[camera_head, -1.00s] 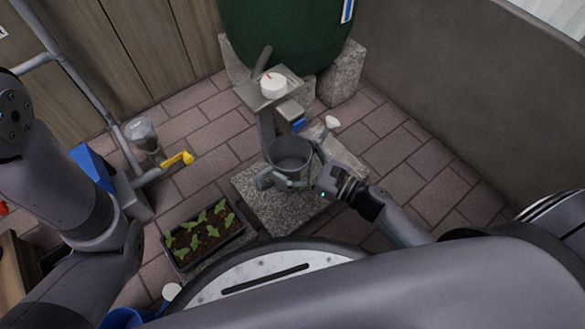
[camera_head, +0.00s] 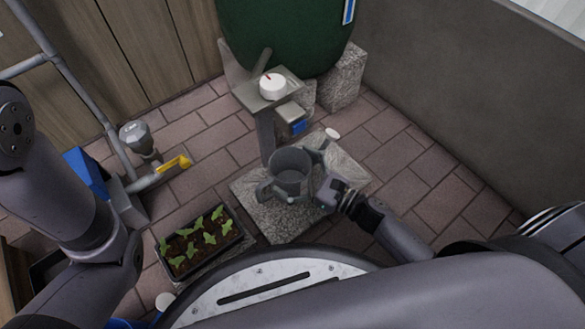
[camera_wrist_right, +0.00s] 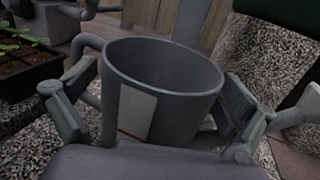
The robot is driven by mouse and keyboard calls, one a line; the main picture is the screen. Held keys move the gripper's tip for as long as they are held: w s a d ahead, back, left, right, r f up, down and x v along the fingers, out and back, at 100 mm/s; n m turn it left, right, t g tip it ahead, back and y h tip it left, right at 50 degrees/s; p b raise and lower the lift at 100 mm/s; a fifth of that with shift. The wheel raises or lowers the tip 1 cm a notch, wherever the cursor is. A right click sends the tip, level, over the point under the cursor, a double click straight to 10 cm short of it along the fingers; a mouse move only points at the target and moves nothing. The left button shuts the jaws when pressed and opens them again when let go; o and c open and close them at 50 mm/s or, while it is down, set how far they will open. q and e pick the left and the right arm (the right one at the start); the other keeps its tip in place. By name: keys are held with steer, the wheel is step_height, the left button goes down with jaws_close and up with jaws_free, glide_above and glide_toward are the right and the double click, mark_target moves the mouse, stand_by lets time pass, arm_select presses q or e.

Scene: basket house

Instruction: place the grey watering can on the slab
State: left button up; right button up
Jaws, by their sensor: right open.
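The grey watering can (camera_head: 289,162) stands upright on the speckled stone slab (camera_head: 337,165), below the tap, and appears to rest on it. Its handle is at the left and its pale spout end at the upper right. My right gripper (camera_head: 306,182) reaches in from the right, low on the can. In the right wrist view the can (camera_wrist_right: 165,90) stands between the spread fingers of the open gripper (camera_wrist_right: 155,112), one finger on each side. The can's underside is hidden. My left arm is at the left edge; its gripper is out of view.
A tap post with a white knob (camera_head: 272,86) stands just behind the can, before a green barrel (camera_head: 285,35). A seedling tray (camera_head: 203,238) is left of the slab. A pipe with a yellow lever (camera_head: 172,164) is farther left. Brick paving is free at the right.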

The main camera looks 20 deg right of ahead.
steer(key=shift+r, duration=0.25)
steer(key=p+v, duration=0.4)
steer(key=v, duration=0.7)
steer(key=shift+s+d+p, duration=0.1)
steer(key=shift+s+p, duration=0.05)
steer(key=shift+p, duration=0.15)
steer(key=shift+s+d, duration=0.2)
steer(key=shift+s, duration=0.05)
stand_by(1.1)
steer(key=shift+c, duration=0.4)
